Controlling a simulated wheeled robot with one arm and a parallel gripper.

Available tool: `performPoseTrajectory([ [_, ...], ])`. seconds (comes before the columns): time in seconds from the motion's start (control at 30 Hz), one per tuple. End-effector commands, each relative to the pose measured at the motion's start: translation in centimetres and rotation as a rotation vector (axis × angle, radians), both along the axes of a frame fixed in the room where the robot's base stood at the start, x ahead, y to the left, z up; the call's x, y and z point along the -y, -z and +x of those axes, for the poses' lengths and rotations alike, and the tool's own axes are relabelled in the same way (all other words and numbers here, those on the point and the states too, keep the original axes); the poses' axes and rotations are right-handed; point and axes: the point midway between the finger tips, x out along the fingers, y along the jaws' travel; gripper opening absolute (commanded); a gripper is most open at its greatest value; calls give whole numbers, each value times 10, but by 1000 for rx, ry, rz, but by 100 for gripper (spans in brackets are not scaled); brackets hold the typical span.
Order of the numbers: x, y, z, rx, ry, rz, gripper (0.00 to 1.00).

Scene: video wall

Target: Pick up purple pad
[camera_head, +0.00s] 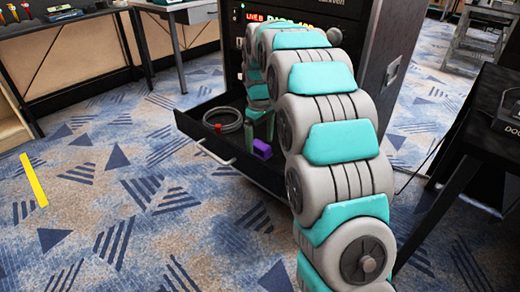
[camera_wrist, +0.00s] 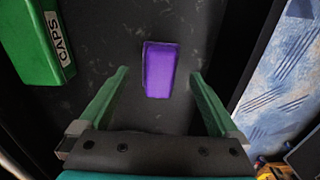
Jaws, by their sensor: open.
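The purple pad (camera_wrist: 160,69) is a small block on the dark drawer floor (camera_wrist: 110,20) in the wrist view. In the head view the purple pad (camera_head: 262,149) sits inside the pulled-out black drawer (camera_head: 190,128), just left of my arm. My gripper (camera_wrist: 162,75) has two green fingers spread apart, with the pad between and slightly beyond their tips. Nothing is held.
A black cabinet (camera_head: 375,60) stands behind. Patterned carpet at left is open.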

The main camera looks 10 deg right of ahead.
Motion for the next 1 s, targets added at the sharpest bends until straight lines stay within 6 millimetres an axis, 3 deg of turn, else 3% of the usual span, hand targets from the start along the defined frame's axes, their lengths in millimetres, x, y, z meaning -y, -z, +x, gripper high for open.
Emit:
performPoseTrajectory([
  [0.17,0,21,-1,-1,0,0,98],
  [0.4,0,23,0,1,-1,0,95],
  [1.0,0,23,0,2,-1,0,28],
])
